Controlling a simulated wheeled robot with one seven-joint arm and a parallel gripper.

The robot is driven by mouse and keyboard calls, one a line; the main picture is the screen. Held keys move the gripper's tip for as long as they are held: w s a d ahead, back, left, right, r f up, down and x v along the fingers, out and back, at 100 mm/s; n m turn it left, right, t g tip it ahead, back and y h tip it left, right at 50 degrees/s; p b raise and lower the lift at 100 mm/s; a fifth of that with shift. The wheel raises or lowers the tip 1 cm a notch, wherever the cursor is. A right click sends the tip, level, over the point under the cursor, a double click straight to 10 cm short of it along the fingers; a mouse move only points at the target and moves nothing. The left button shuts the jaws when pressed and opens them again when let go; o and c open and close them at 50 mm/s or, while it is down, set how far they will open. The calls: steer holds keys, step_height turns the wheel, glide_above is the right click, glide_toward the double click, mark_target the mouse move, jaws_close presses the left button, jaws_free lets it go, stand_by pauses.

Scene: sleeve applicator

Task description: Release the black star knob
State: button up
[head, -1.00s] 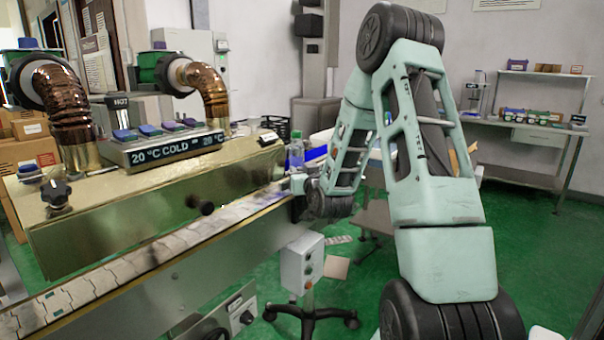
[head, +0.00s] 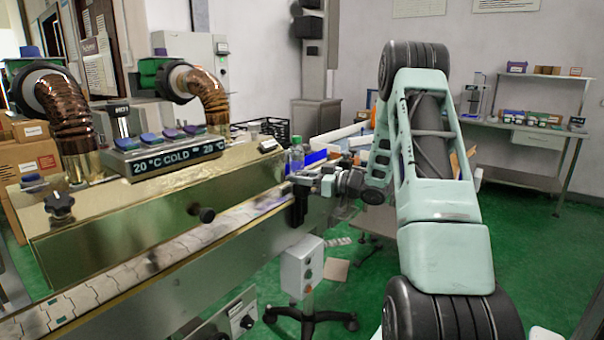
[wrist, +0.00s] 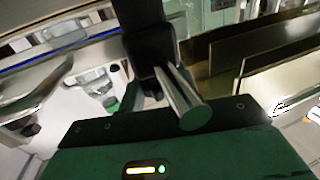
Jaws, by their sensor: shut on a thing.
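A black star knob (head: 59,205) stands on top of the brass-coloured machine housing (head: 110,240), near its left end in the head view. My gripper (head: 298,207) is far from that knob, beside the housing's right end. In the wrist view my gripper's dark end (wrist: 147,45) shows at top centre. A silver rod-like piece (wrist: 183,95) lies close below it. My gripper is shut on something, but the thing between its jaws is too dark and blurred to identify. I cannot tell whether it touches the machine.
A round black knob (head: 205,213) sticks out of the housing's front, above the conveyor (head: 150,262). Copper ducts (head: 70,105) and a temperature panel (head: 165,160) stand on top. A clear bottle (head: 297,155) is behind my gripper. A grey control box (head: 302,268) stands below it.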

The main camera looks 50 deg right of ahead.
steer(key=n+g+y, duration=0.1)
steer(key=n+y, duration=0.1)
steer(key=y, duration=0.1)
steer(key=n+g+y+p, duration=0.1)
steer(key=n+g+y, duration=0.1)
steer(key=y, duration=0.1)
steer(key=shift+n+g+p, duration=0.3)
steer(key=shift+n+g+y, duration=2.4)
steer(key=shift+n+g, duration=0.1)
steer(key=shift+g, duration=0.7)
steer(key=shift+r, duration=0.1)
steer(key=o, duration=1)
steer(key=shift+c, duration=0.2)
steer(key=shift+d, duration=0.15)
